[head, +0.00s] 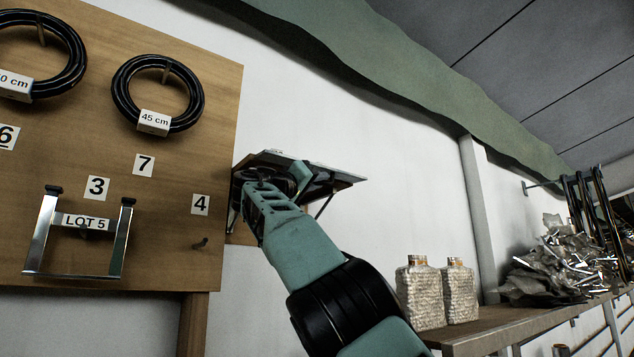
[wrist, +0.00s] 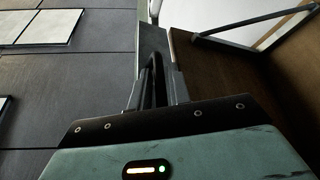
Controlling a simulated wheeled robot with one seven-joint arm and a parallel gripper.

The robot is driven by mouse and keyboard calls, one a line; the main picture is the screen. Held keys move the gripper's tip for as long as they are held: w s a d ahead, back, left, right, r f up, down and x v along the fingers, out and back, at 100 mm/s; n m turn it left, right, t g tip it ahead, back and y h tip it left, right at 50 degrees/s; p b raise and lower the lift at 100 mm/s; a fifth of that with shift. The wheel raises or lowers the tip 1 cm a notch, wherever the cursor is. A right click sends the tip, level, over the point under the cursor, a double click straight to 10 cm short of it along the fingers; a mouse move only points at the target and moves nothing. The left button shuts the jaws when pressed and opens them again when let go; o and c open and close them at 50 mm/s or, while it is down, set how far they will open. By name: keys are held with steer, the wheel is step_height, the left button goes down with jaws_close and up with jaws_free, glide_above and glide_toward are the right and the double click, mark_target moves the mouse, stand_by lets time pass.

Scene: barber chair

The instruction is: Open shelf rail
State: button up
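A small wall shelf (head: 325,178) with a dark top and wooden edges stands out from the white wall, right of the wooden board. My gripper is at its left end in the head view, where my own arm largely hides its fingers. In the wrist view, my gripper (wrist: 158,88) points at a narrow grey strip (wrist: 152,42) along the shelf's edge, perhaps the rail. A dark curved piece shows between the fingers. I cannot tell whether they are closed on the strip. Dark tiled panels (wrist: 70,85) lie left of it, and brown wood (wrist: 215,62) lies right.
A thin metal strut (wrist: 255,18) crosses beside the wood. The wooden board (head: 215,100) holds black rings (head: 158,95) and a metal frame (head: 78,240). Two textured bottles (head: 425,292) stand on a lower wooden shelf (head: 490,325), with a crumpled heap (head: 560,265) farther right.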

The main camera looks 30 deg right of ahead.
steer(key=b+v, duration=0.4)
steer(key=v, duration=1.3)
steer(key=shift+a, duration=0.2)
steer(key=shift+s, duration=0.1)
